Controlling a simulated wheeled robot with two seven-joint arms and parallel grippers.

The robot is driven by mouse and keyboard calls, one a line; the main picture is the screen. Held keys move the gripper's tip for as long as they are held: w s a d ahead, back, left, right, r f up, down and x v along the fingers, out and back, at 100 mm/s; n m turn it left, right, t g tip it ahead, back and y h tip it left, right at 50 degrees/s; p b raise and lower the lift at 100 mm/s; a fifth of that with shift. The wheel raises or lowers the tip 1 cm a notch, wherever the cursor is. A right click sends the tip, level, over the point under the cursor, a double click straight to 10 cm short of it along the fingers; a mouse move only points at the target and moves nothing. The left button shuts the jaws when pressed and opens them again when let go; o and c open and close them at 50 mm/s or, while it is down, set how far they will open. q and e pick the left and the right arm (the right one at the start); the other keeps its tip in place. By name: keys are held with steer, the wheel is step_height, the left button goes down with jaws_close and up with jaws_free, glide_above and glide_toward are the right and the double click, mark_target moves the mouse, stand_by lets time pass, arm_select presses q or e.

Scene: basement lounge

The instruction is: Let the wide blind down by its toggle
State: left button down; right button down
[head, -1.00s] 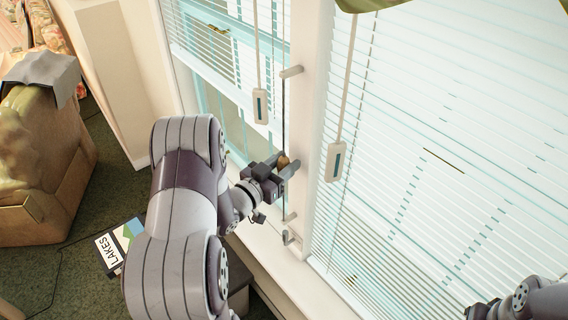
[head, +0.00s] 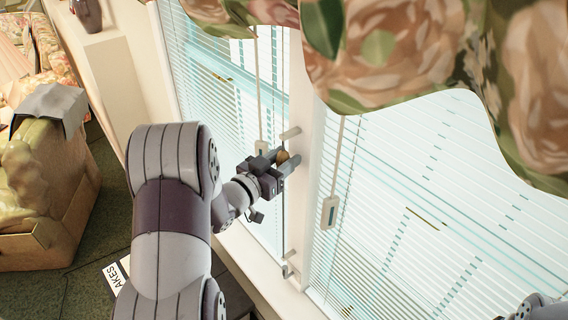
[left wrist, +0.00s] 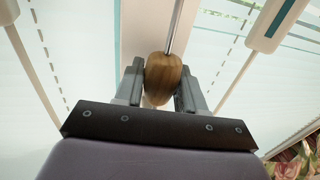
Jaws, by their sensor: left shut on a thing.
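My left gripper (head: 289,163) is shut on a brown wooden toggle (head: 283,157) beside the white post between two windows. The left wrist view shows the toggle (left wrist: 163,80) between both fingers, with a thin cord (left wrist: 178,25) rising from it. The left blind (head: 205,80) hangs with its slats over most of its window, partly behind my arm. The right blind (head: 420,200) is broader and covers its window with its slats down. Its top is hidden by the flowered valance. My right arm only just shows in the bottom right corner, its jaws out of frame.
An upper peg (head: 290,133) and a lower hook (head: 289,262) stick out from the post. Corded pulls (head: 329,212) hang in front of the blinds. A flowered valance (head: 400,50) covers the top right. An armchair (head: 45,180) stands at left.

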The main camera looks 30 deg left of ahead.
arm_select(q)
steer(key=shift+r, duration=0.35)
steer(key=c, duration=0.8)
jaws_free()
steer(key=shift+s, duration=0.15)
steer(key=shift+s+a+f, duration=0.1)
steer(key=shift+s, duration=0.1)
steer(key=shift+s+a+b, duration=0.4)
steer(key=shift+s+b, duration=0.35)
steer(key=shift+s, duration=1.25)
steer(key=shift+s+a+b, duration=0.35)
steer(key=shift+s+b, duration=0.35)
steer(key=shift+s, duration=1.3)
steer(key=shift+s+a+b, duration=0.4)
steer(key=shift+s+b, duration=0.35)
steer(key=shift+s, duration=1.25)
